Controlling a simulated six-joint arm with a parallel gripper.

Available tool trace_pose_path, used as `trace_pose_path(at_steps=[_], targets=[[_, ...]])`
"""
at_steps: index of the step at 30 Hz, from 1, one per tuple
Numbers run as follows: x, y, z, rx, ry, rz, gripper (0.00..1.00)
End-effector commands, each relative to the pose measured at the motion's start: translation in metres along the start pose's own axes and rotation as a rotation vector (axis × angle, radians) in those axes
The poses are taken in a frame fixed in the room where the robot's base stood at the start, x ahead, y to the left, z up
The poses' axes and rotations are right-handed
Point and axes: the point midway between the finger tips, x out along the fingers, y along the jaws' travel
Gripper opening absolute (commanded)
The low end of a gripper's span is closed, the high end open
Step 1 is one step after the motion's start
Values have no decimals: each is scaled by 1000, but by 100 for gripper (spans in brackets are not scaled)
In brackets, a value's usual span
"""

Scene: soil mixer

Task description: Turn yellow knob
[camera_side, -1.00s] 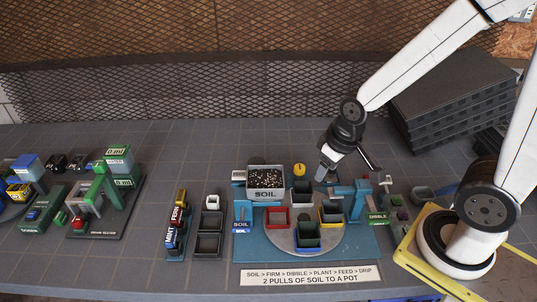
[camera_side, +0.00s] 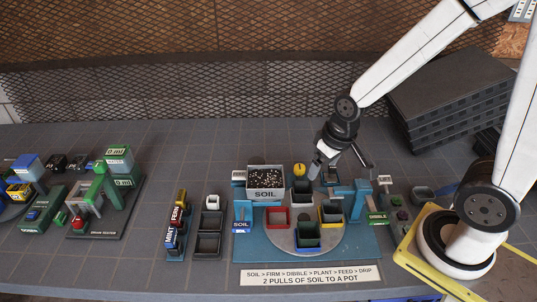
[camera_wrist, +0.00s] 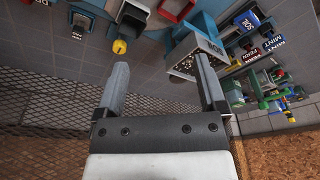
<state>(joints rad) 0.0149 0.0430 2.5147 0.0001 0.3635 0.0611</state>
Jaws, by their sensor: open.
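The yellow knob (camera_side: 299,169) stands upright behind the turntable, just right of the soil hopper (camera_side: 266,180). My gripper (camera_side: 320,174) is just right of the knob in the side view, apart from it in the picture. In the wrist view my gripper (camera_wrist: 160,62) has its two fingers spread wide with nothing between them. There the knob (camera_wrist: 119,46) shows just beyond the tip of the left finger, and the hopper (camera_wrist: 186,68) shows by the right finger. The knob's base is hard to make out.
The round turntable (camera_side: 280,240) carries several coloured pots in front of the knob. A blue post (camera_side: 361,198) stands right of my gripper. A dark stack of trays (camera_side: 450,90) is at the back right. The grey table behind the knob is clear.

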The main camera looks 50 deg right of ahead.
Motion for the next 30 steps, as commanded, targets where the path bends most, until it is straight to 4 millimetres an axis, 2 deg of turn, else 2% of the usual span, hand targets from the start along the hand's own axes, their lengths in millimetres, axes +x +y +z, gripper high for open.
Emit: trace_pose_path(at_steps=[8,18,24,30], targets=[[23,19,-45,303,-45,21,90],[72,59,-102,779,-103,68,90],[107,87,-125,1058,-134,106,90],[142,114,-141,1311,-155,145,90]])
